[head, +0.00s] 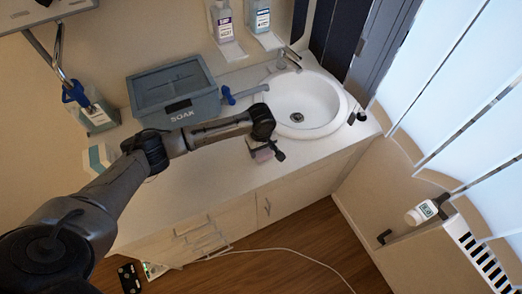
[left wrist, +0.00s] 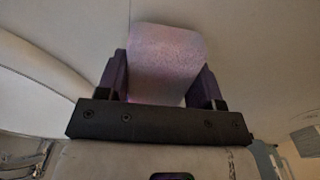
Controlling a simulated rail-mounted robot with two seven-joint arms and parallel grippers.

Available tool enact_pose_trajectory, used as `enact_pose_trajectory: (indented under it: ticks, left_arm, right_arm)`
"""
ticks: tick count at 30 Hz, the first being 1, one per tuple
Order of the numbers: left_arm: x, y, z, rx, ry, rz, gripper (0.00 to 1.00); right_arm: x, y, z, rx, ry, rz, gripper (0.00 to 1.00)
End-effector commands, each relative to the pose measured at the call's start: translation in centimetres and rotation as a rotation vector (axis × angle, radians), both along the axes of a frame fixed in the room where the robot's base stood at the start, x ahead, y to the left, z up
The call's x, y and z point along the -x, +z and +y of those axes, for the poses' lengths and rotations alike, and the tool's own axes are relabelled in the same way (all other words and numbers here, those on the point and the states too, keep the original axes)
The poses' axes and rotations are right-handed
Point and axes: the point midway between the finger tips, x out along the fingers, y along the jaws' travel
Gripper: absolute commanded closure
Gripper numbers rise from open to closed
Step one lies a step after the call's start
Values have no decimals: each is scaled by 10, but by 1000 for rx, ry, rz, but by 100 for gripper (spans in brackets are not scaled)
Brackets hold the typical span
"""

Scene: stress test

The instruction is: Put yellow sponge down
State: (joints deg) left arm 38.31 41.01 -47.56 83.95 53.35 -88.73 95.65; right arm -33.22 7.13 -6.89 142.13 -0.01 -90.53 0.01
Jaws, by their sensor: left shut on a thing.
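My left gripper (head: 266,150) is over the white counter (head: 222,172), to the left of the sink and near the counter's front edge. It is shut on a pale pinkish-purple, sponge-like block (left wrist: 166,58); no yellow shows on it. In the left wrist view the block sits between the two dark fingers. In the head view only a small part of the block (head: 263,155) shows under the gripper. I cannot tell whether it touches the counter. My right gripper is not in view.
A white round sink (head: 312,88) with a tap (head: 288,56) lies right of the gripper. A grey-blue tub marked SOAK (head: 193,108) stands behind the arm, with a blue-handled brush (head: 228,96) beside it. Bottles (head: 222,22) hang on the wall. The counter's front strip is mostly clear.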

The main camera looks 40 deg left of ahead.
Motion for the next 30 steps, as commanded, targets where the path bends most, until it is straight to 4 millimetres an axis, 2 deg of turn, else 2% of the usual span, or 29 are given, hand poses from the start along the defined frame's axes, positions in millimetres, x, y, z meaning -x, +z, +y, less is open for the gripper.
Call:
enact_pose_trajectory:
  ticks: [1, 3, 15, 16, 23, 30]
  left_arm:
    - [0, -8, 0, -1, 0, 3, 69]
    - [0, -12, 0, 0, 0, 0, 69]
    - [0, -15, 0, 0, 0, 1, 69]
    - [0, -15, 0, -1, 0, 1, 37]
    - [0, -15, 0, -1, 0, 0, 15]
    - [0, -15, 0, -1, 0, 0, 14]
  right_arm:
    - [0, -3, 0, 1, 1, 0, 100]
    - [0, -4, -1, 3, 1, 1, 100]
    - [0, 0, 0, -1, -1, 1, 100]
    - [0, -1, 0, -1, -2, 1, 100]
    - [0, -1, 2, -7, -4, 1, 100]
    - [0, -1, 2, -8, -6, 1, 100]
